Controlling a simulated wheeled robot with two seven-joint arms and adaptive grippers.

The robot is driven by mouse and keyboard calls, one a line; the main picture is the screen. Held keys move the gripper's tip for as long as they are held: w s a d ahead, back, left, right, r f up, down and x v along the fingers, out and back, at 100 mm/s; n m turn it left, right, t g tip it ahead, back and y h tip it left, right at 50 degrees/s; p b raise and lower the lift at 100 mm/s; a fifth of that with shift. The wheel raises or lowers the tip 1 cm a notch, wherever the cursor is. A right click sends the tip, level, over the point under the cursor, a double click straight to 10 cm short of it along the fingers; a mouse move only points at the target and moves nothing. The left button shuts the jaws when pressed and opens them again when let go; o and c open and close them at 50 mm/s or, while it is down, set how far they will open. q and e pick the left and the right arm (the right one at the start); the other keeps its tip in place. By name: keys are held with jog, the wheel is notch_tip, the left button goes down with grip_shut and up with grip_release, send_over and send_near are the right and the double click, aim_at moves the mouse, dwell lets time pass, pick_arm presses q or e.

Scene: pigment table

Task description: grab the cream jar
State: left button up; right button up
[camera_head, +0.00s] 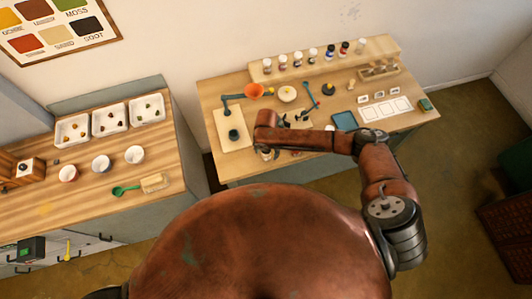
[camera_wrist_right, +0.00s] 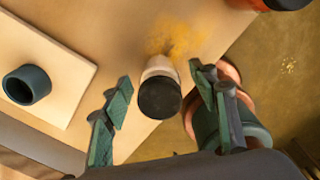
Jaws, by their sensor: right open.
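A small jar with a pale cream body and a black lid (camera_wrist_right: 160,92) stands on the table between the spread fingers of my right gripper (camera_wrist_right: 160,76) in the wrist view. There is a gap on each side of it, and neither finger appears to touch it. My right gripper is open and empty. In the head view my right arm reaches over the front of the back table, and its wrist largely hides the fingers and the jar. My left gripper is not in view.
Yellow powder (camera_wrist_right: 182,38) lies beside the jar, close to the table edge. A pale board (camera_wrist_right: 62,62) with a dark teal cup (camera_wrist_right: 27,85) is to the left. A wooden rack (camera_head: 345,52) of several jars stands at the back. Another table (camera_head: 120,165) holds trays and bowls.

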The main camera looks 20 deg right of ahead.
jog(key=shift+c, duration=0.7)
jog(key=c, duration=1.2)
jog(key=shift+r, duration=0.15)
